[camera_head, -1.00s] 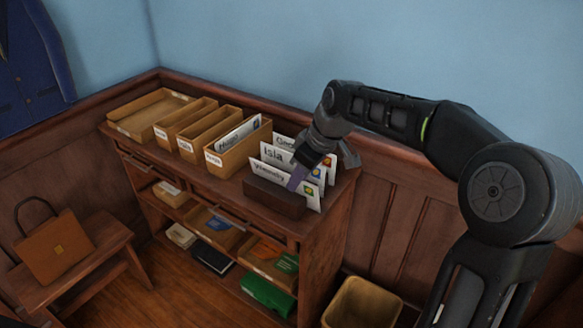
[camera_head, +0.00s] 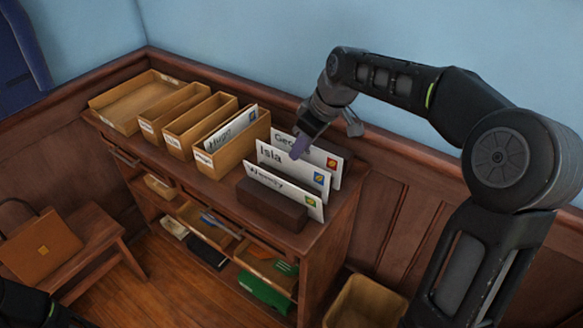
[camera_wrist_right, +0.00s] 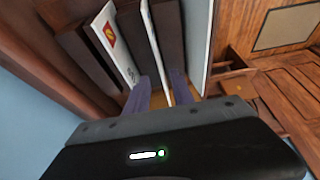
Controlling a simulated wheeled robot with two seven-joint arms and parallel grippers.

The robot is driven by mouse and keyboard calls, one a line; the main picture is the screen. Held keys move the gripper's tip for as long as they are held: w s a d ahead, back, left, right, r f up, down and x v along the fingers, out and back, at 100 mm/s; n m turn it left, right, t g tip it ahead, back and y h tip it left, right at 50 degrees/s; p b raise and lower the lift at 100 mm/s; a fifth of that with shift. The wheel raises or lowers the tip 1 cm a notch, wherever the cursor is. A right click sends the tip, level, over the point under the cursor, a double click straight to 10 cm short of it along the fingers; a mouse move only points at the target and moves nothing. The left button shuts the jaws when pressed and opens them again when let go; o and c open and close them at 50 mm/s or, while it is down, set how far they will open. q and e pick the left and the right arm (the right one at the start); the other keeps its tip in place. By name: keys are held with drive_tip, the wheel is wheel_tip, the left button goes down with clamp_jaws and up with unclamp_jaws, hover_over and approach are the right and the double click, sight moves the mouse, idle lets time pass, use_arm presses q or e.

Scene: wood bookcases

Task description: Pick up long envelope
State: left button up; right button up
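Three upright white envelopes stand in a dark wooden holder (camera_head: 272,205) on the cabinet top. The front one (camera_head: 285,190) has a green stamp. The middle one, marked Isla (camera_head: 300,173), has a blue stamp; the back one (camera_head: 340,172) has an orange stamp. I cannot tell by label which is the long envelope. My right gripper (camera_head: 308,140) is at the top edge of the Isla envelope. In the right wrist view its purple fingers (camera_wrist_right: 160,92) are apart, one each side of the middle envelope (camera_wrist_right: 155,50). My left gripper does not show.
Wooden file boxes (camera_head: 200,125) and a shallow tray (camera_head: 135,100) stand left of the holder, one box holding an envelope (camera_head: 232,125). A bin (camera_head: 365,303) stands on the floor at right. A bench with a brown bag (camera_head: 40,248) is at left.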

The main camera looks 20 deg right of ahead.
sight(291, 164)
drive_tip(key=shift+x, duration=1.35)
drive_tip(key=shift+p+x, duration=0.6)
drive_tip(key=shift+x, duration=2)
clamp_jaws()
